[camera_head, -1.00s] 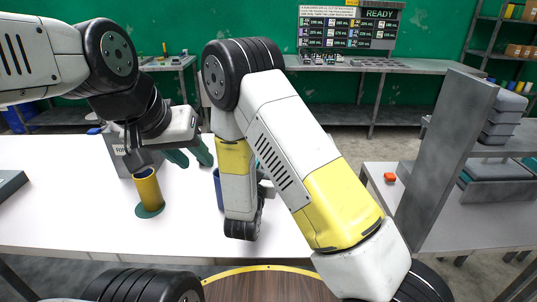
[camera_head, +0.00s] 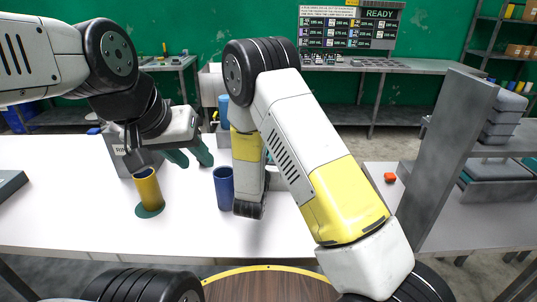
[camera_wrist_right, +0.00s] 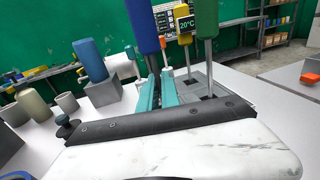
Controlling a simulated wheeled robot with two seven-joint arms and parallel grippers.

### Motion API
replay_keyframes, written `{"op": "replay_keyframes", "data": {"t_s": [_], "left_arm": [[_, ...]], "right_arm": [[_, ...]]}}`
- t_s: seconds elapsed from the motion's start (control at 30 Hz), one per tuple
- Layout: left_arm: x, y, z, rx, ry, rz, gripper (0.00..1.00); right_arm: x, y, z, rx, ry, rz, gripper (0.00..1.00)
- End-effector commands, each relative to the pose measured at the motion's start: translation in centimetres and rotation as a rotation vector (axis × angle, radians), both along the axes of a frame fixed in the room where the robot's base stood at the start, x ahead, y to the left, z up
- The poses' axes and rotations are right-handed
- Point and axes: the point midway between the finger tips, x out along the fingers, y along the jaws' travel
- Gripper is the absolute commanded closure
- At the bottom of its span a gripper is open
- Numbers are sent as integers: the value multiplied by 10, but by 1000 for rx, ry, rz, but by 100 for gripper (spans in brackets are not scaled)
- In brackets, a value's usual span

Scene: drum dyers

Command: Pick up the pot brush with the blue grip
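The pot brush's blue grip (camera_wrist_right: 143,26) stands upright at the top of the right wrist view, with a thin metal rod below it. The rod runs down between the two teal fingers of my right gripper (camera_wrist_right: 158,75). These fingers look apart, with a narrow gap; contact with the rod cannot be told. In the head view my right arm hides its own gripper.
A yellow grip (camera_wrist_right: 184,12) and a green grip (camera_wrist_right: 206,18) stand on rods close right of the blue one. A yellow cup (camera_head: 148,190) and a blue cup (camera_head: 224,188) stand on the white table (camera_head: 70,215). A blue cylinder (camera_wrist_right: 91,60) stands left.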

Motion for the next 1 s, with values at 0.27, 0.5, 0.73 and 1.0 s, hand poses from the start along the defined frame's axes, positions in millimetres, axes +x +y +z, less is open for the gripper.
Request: {"op": "replay_keyframes", "data": {"t_s": [0.27,0.5,0.73,1.0], "left_arm": [[0,0,0,0,0,0,64],[0,0,0,0,0,0,64],[0,0,0,0,0,0,64],[0,0,0,0,0,0,64]], "right_arm": [[0,0,0,0,0,0,100],[0,0,13,2,-2,0,100],[0,0,46,3,-5,-1,100],[0,0,81,3,-3,0,100]]}}
